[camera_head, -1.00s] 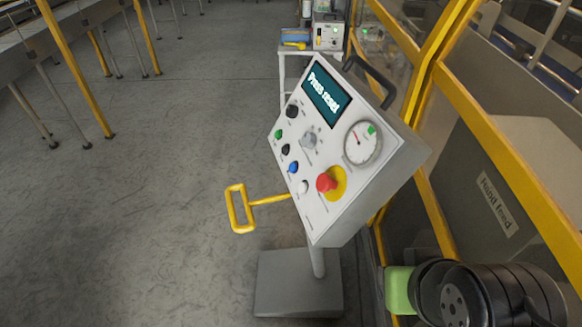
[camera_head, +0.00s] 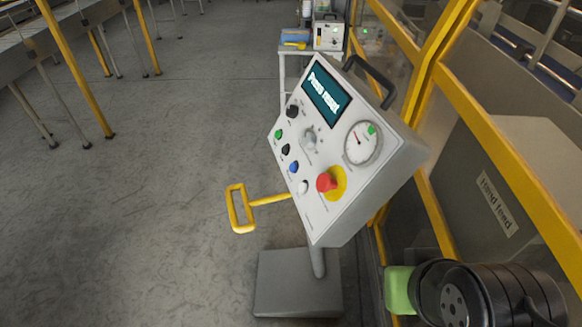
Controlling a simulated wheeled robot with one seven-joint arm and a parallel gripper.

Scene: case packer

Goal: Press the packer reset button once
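The packer's control panel (camera_head: 325,215) is a pale sloped box on a grey post. Its screen (camera_head: 326,97) shows white words that seem to read "Press reset". Down its left side sit a green button (camera_head: 279,134), a black button (camera_head: 286,149), a blue button (camera_head: 293,167) and a white button (camera_head: 303,187). Their labels are too small to read, so I cannot tell from print which is reset. A red mushroom button (camera_head: 326,182) sits on a yellow disc to the right of the white one. My gripper is not in view, and nothing touches the buttons.
The panel also has a black knob (camera_head: 292,111), a grey selector (camera_head: 309,138) and a dial gauge (camera_head: 362,143). A yellow handle (camera_head: 238,208) sticks out left. A yellow-framed guard (camera_head: 497,150) stands close on the right. The floor to the left is clear.

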